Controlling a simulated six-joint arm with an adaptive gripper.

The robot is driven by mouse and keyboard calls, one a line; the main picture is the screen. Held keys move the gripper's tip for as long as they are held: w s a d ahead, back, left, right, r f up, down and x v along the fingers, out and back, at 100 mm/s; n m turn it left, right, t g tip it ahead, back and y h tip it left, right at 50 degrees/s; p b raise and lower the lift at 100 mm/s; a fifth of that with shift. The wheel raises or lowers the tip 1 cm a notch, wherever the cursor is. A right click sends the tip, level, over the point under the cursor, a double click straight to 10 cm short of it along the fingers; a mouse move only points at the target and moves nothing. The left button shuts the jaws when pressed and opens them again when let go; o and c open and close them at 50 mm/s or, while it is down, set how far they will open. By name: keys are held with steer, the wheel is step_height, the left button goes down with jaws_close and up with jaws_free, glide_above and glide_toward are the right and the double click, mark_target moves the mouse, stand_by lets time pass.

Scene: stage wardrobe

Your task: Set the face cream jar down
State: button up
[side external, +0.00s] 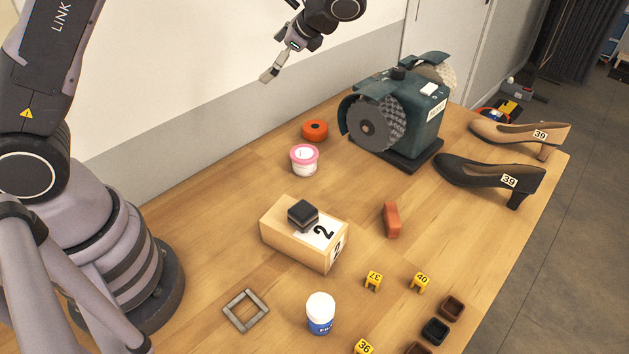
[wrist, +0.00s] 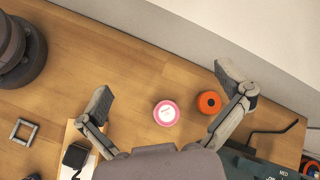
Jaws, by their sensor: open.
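The face cream jar, which I take to be the white jar with a pink rim (side external: 304,161), stands upright on the wooden table between the wooden block and the grinding machine. It also shows in the wrist view (wrist: 166,113), below and between my fingers. My gripper (side external: 277,70) is open and empty, well above the table and apart from the jar. In the wrist view my gripper's two fingers (wrist: 168,85) are spread wide, one on each side of the jar.
An orange round item (side external: 315,130) sits close behind the jar. A green grinding machine (side external: 418,122) stands to the right. A wooden block (side external: 282,244) bears a black item (side external: 303,214). A white bottle (side external: 320,312), a grey square frame (side external: 245,311) and two shoes (side external: 487,180) also stand on the table.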

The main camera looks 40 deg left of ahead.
steer(key=s+a+r+n+t+h, duration=0.1)
steer(key=s+r+n+t+h, duration=0.35)
steer(key=s+r, duration=0.8)
steer(key=s+d+n+t+h, duration=0.2)
steer(key=s+n+h, duration=0.3)
steer(key=s, duration=0.7)
steer(key=shift+d+f+t, duration=0.2)
steer(key=shift+f+t, duration=0.2)
steer(key=shift+t, duration=0.15)
